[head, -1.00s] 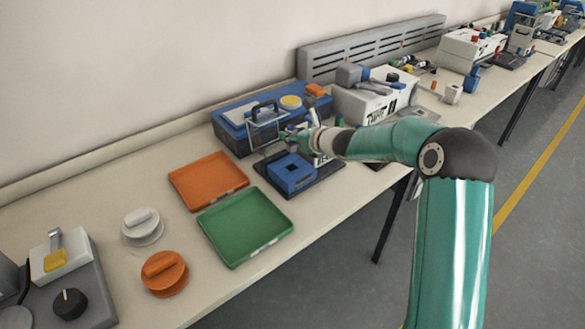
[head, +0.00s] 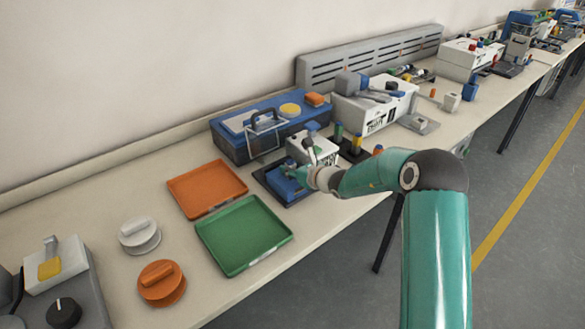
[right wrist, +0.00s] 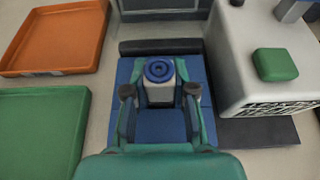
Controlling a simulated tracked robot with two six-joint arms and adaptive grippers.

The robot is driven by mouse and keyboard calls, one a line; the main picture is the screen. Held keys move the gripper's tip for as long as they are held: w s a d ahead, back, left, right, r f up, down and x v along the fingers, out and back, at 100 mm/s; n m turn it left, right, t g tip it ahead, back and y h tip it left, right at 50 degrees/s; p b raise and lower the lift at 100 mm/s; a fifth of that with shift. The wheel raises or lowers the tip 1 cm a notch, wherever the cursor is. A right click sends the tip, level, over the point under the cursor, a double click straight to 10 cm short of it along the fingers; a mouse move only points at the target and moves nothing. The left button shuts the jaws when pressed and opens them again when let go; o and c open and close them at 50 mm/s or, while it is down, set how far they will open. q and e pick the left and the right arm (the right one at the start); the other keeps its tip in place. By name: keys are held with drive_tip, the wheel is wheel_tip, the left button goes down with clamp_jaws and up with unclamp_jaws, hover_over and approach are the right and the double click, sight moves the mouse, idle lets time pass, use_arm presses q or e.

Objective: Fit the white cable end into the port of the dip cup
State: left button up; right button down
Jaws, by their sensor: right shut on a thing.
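My right gripper (head: 292,172) is over the blue block (head: 283,186) on a dark base plate near the front of the bench. In the right wrist view its two fingers (right wrist: 160,92) are on either side of a pale piece with a blue ringed round top (right wrist: 160,70), and it is shut on this piece. The blue block (right wrist: 160,128) lies directly beneath. I cannot tell whether the piece is seated in the block or held just above it. I cannot make out a cable end or a port by shape. My left gripper is not in view.
A white box (head: 318,150) with a green button (right wrist: 276,64) stands close right of the gripper. A blue case (head: 228,146) and a handled frame (head: 264,142) are behind. Orange (head: 207,188) and green (head: 245,236) trays lie to the left.

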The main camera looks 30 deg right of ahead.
drive_tip(key=c, duration=1)
unclamp_jaws()
drive_tip(key=shift+o, duration=0.2)
drive_tip(key=shift+s+d+r, duration=0.1)
drive_tip(key=shift+s+r, duration=0.1)
drive_tip(key=shift+s, duration=0.35)
drive_tip(key=a+b+v, duration=0.1)
drive_tip(key=v, duration=0.9)
drive_tip(key=shift+s+d+r+b, duration=0.15)
drive_tip(key=shift+s+d+b, duration=0.15)
drive_tip(key=shift+s+d, duration=0.1)
